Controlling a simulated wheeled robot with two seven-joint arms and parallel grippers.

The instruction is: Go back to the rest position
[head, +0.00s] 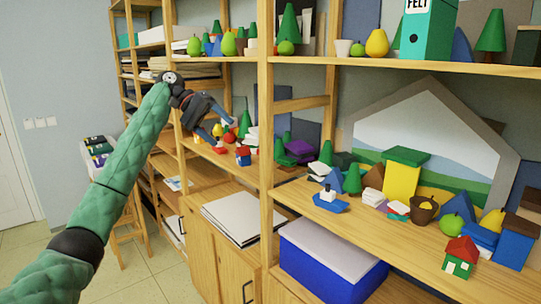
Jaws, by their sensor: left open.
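My left arm, in a green padded sleeve, reaches up from the lower left of the head view. Its gripper (222,131) is open at the middle shelf of the left bay, in front of small toys. Red, yellow and green pieces show close by its fingertips. I see nothing held between the fingers. A small blue house with a red roof (243,155) stands on that shelf, to the right of and below the fingers. My right gripper is out of view.
Wooden shelving (266,170) fills the middle and right. A blue box with a white lid (332,262) sits low on the right. A green binder (427,30) stands on the top shelf. A wooden stool (128,233) is at the left. Open floor (143,277) lies at lower left.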

